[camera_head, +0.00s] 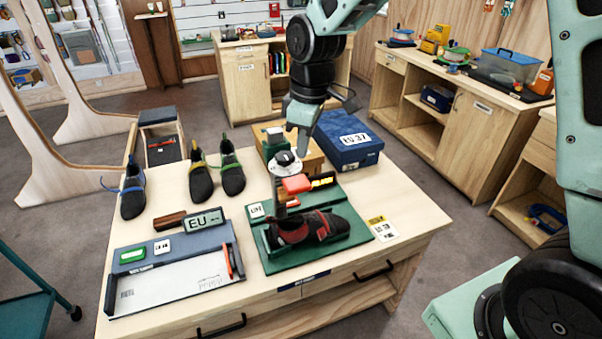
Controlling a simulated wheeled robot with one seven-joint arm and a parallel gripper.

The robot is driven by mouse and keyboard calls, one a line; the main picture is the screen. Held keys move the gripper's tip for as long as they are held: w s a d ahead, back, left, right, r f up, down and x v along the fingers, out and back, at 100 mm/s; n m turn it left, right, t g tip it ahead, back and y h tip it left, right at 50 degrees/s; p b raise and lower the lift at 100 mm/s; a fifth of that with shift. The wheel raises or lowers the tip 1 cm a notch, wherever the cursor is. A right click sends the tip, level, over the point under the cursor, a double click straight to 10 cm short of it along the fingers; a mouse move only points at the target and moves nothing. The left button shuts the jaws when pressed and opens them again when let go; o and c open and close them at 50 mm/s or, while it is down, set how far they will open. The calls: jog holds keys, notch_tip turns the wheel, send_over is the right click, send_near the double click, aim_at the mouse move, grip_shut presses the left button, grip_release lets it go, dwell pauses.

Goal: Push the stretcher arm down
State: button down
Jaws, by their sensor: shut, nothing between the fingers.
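The shoe stretcher has a dark green base plate (357,236) near the front right of the wooden table. A black-and-red climbing shoe (325,222) lies on the plate, its left part around or beside a metal post. The stretcher arm shows a red-orange grip (297,184) above the shoe, near a white round disc (284,161) and a green block (273,144). My gripper (302,150) points down beside the disc, above the red grip, and is shut with nothing in it. I cannot tell whether it touches the stretcher. The gripper hides part of the mechanism.
Several dark shoes (232,178) stand at the table's back left. A grey-blue measuring tray (172,276) lies at the front left, with an EU display (204,221) behind it. A blue EU 37 box (347,143) and a cardboard box (302,147) stand close behind the stretcher.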

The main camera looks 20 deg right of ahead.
jog(key=shift+f, duration=0.2)
jog(key=f+b, duration=0.5)
jog(key=f, duration=0.1)
jog(key=shift+w+a+f+b, duration=0.25)
jog(key=shift+a+f+b, duration=0.05)
jog(key=shift+f+b, duration=0.1)
notch_tip(320, 180, down, 14)
jog(key=s+d+b, duration=0.2)
jog(key=b, duration=0.6)
jog(key=shift+d+r, duration=0.2)
jog(key=shift+r, duration=0.05)
dwell(0.6)
jog(key=shift+r, duration=0.1)
jog(key=b, duration=0.1)
send_near(298, 182)
jog(key=s+d+f, duration=0.2)
jog(key=d, duration=0.1)
jog(key=shift+s+d+f, duration=0.1)
jog(key=shift+s+f, duration=0.15)
jog(key=shift+f, duration=0.05)
